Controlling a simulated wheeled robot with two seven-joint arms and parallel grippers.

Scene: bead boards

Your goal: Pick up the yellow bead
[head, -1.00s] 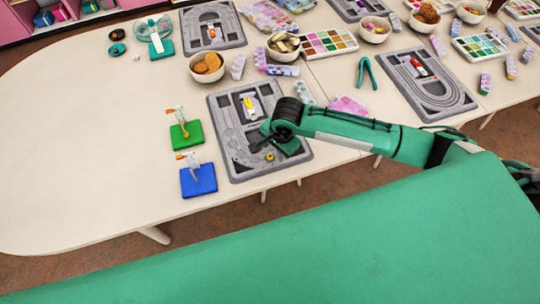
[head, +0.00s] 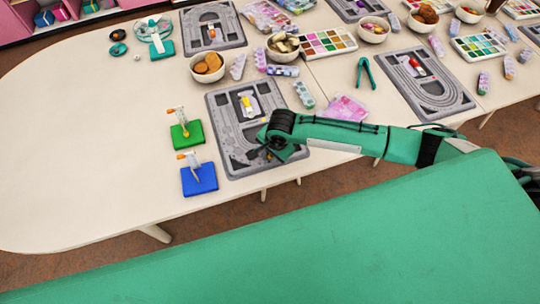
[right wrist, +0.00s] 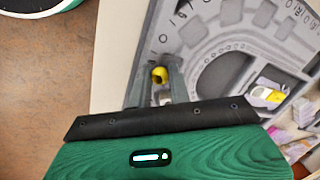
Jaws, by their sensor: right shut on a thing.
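The yellow bead (right wrist: 160,75) is between the fingertips of my right gripper (right wrist: 159,72) in the right wrist view. The gripper is shut on it, over the edge of the grey bead board (right wrist: 205,55). In the head view, my right gripper (head: 268,153) is at the lower right part of the same grey bead board (head: 222,128). I cannot make out the bead there. My left gripper is not in view.
A small container with a yellow part (head: 247,106) lies in the board's middle recess. A green block stand (head: 187,134) and a blue block stand (head: 199,180) are left of the board. A bowl of orange pieces (head: 207,68) is behind it.

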